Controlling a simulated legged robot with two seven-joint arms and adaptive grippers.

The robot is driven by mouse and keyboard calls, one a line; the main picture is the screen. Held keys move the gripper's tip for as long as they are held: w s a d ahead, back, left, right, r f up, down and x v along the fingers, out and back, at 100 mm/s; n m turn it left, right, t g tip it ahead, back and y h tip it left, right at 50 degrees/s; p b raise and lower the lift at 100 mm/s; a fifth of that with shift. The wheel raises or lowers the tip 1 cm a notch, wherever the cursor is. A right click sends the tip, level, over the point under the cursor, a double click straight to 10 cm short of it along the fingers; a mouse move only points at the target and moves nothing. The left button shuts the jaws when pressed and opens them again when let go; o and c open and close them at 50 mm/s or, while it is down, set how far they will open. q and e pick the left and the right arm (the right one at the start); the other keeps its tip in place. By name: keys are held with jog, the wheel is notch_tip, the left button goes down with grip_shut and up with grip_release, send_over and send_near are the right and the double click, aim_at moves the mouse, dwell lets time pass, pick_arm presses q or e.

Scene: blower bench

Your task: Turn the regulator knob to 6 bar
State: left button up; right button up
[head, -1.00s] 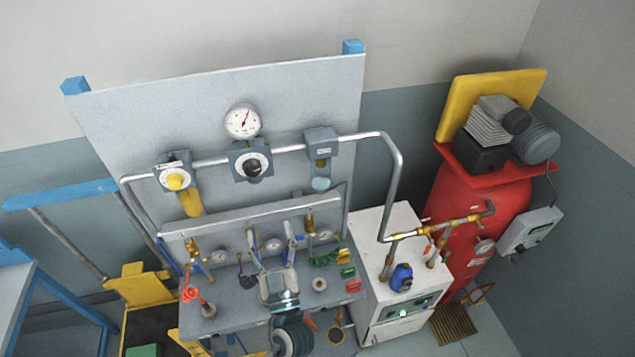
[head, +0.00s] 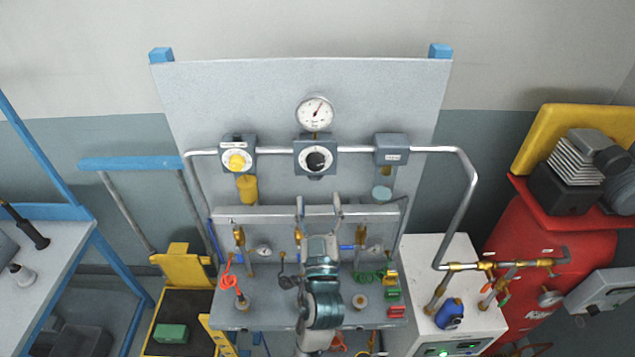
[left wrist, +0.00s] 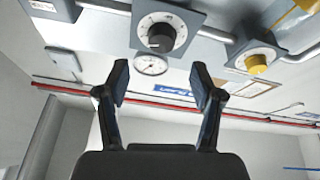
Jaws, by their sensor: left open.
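The regulator (head: 315,143) is a grey box at the middle of the upright panel, with a black knob (head: 316,160) inside a white dial ring. A round pressure gauge (head: 315,112) sits above it; the numbers are too small to read. My left gripper (head: 319,203) is open and empty, a little below the knob and apart from it. In the left wrist view, my gripper's two fingers (left wrist: 159,80) stand spread. The black knob (left wrist: 160,38) and gauge (left wrist: 150,65) show upside down beyond and between the fingertips. My right gripper is not in view.
A yellow-knobbed unit (head: 238,160) sits left of the regulator and another grey unit (head: 391,150) right, joined by a pipe (head: 438,150). Below, a ledge (head: 270,216) and bench (head: 235,318) carry fittings and hoses. A red tank (head: 530,255) stands at right.

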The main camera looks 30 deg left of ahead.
aim_at(315, 168)
pick_arm(q)
jog(key=p+x, duration=0.1)
jog(key=x, duration=0.6)
jog(key=shift+s+r+p, duration=0.1)
jog(key=shift+p, duration=0.3)
jog(key=shift+w+a+r, duration=0.1)
jog(key=shift+w+a, duration=0.35)
jog(key=shift+a, duration=0.15)
jog(key=shift+d, duration=0.1)
